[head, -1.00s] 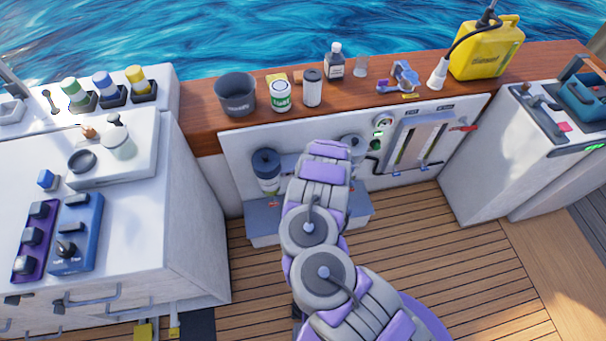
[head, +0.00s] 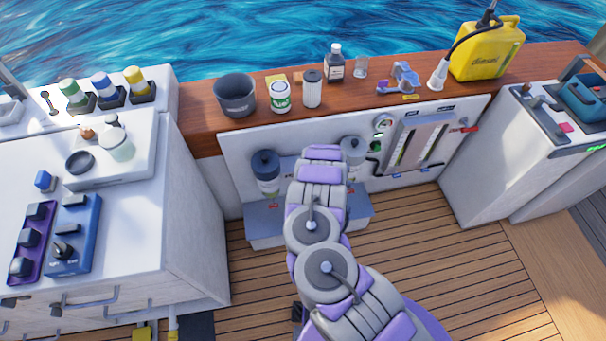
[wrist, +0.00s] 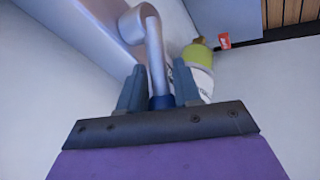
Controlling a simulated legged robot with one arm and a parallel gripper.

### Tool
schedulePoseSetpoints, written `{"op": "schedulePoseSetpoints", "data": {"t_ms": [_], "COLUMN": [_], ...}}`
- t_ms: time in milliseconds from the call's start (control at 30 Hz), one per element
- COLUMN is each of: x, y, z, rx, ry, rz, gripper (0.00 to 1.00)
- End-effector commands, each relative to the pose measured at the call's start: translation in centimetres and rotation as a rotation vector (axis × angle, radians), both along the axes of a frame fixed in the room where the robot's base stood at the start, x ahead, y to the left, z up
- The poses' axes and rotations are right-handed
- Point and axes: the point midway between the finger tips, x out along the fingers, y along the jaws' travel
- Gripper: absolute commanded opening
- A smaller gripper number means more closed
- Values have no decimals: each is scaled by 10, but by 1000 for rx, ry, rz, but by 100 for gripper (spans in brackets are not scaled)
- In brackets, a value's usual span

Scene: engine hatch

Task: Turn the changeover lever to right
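The changeover lever (wrist: 156,55) shows in the wrist view as a bent pale metal rod with a dark blue end. It comes off a round hub on a pale housing (wrist: 85,28). My gripper (wrist: 158,82) has one finger on each side of the lever's blue end, close against it, and looks shut on it. In the head view my arm reaches to the white engine panel (head: 232,150) and hides the lever and my fingers. Two filter bowls stand there, the left one (head: 266,172) and the right one (head: 352,152), on either side of my arm.
A green and white cylinder (wrist: 198,65) with a red tag (wrist: 224,41) sits close beyond my right finger. A blue-grey ledge (head: 265,228) runs below the filters. White cabinets flank the panel left (head: 195,215) and right (head: 490,165). Wooden floor is open at right.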

Motion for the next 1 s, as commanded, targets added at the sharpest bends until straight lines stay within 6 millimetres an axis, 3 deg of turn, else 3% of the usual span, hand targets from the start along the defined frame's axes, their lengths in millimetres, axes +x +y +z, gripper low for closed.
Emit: {"op": "schedulePoseSetpoints", "data": {"t_ms": [167, 1000], "x": [-1, 9], "y": [3, 9], "z": [0, 5], "rx": [2, 34], "ry": [0, 2], "rz": [5, 13], "gripper": [0, 0]}}
